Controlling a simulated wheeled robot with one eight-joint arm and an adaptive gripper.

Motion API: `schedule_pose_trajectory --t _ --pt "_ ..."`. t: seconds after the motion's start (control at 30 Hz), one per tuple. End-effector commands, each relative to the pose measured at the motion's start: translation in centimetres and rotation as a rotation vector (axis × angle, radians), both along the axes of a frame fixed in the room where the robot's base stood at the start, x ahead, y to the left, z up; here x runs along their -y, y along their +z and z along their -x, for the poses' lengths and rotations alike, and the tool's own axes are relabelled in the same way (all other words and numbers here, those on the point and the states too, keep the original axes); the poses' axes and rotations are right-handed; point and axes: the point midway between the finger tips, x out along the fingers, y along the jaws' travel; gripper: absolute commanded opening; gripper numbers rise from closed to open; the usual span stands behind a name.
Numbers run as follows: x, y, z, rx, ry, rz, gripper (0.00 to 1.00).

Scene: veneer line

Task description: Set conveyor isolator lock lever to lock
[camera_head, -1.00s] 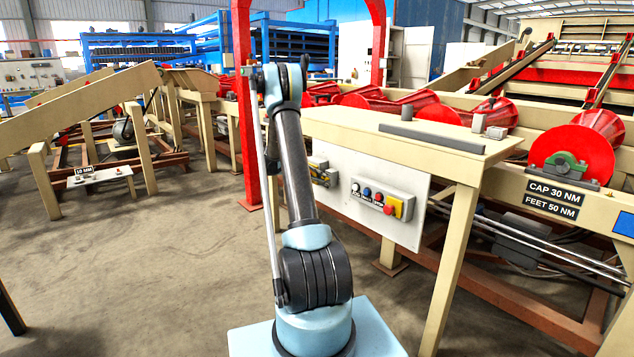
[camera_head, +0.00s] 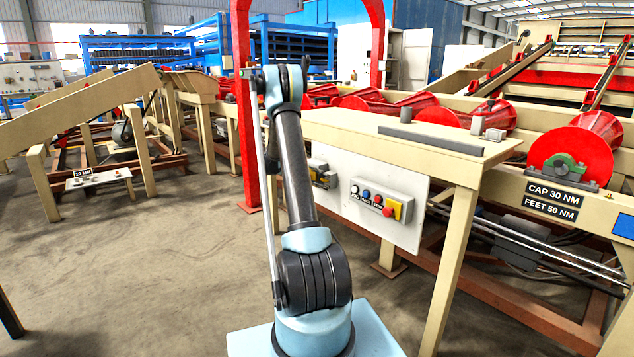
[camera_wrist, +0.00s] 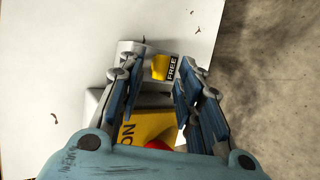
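In the wrist view a small yellow lever (camera_wrist: 160,67) sits on a grey housing (camera_wrist: 132,48), beside a black label (camera_wrist: 173,68) reading FREE. My gripper (camera_wrist: 155,80) is open, with its two blue-grey fingers apart and the lever ahead between their tips. I see no contact with the lever. A yellow plate (camera_wrist: 150,126) marked ON and a red part (camera_wrist: 158,145) show nearer, partly hidden by my gripper. In the head view a small grey and yellow box (camera_head: 322,174) is on the white panel, partly behind my arm. My gripper is not distinguishable there.
A control box (camera_head: 382,199) with several buttons and a yellow plate is on the white panel (camera_head: 410,225). The beige table (camera_head: 350,128) above carries a grey bar (camera_head: 432,139). Its leg (camera_head: 452,260) stands right of my base. Open floor (camera_head: 150,270) lies to the left.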

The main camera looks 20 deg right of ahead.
Motion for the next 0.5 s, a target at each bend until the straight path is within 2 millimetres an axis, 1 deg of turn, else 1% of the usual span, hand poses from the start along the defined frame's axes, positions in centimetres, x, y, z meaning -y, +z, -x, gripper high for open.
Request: schedule_pose_trajectory --t 0.27,0.37,0.5 --pt "-0.7 0.3 -0.1 0.000 0.001 0.000 0.33" --pt "-1.5 0.7 -0.2 0.000 0.001 0.000 0.33" --pt "-3.0 1.6 -0.4 -0.001 0.002 0.000 0.33"
